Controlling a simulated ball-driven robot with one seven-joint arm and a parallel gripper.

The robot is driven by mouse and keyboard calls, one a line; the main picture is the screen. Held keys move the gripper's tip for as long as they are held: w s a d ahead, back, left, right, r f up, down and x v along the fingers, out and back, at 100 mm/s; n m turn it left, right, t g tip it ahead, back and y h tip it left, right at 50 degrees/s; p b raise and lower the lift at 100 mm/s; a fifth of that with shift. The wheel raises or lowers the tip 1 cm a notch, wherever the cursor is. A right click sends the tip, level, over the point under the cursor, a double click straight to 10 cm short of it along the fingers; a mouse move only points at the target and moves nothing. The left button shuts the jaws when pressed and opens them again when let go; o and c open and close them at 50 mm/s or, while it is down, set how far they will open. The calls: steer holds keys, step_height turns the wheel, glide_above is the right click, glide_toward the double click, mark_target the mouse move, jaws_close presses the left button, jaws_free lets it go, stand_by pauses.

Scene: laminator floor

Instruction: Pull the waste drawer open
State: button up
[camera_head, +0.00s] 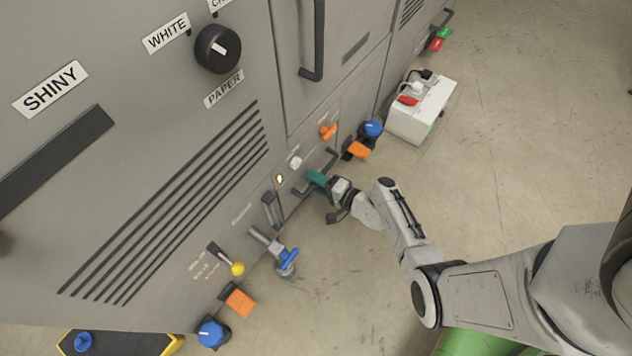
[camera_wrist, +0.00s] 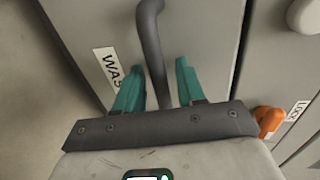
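The waste drawer is a grey front panel (camera_wrist: 215,45) with a partly hidden label (camera_wrist: 107,66) reading "WAS". Its dark bar handle (camera_wrist: 152,35) runs down between my gripper's fingers in the wrist view. My gripper (camera_wrist: 160,85) has two teal fingers, one on each side of the handle, with narrow gaps visible. In the head view my gripper (camera_head: 317,180) is low at the machine's front, at the handle (camera_head: 327,160), and covers part of it. Whether the drawer stands out from the machine face is hard to tell.
An orange latch (camera_wrist: 268,119) with a partly readable "LOC" label and a white knob (camera_wrist: 304,15) sit right of the drawer. A valve with a blue lever (camera_head: 288,259) juts out lower left. A white box (camera_head: 420,112) with plugs stands right. Floor in front is clear.

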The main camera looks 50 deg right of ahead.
jaws_close()
stand_by(0.4)
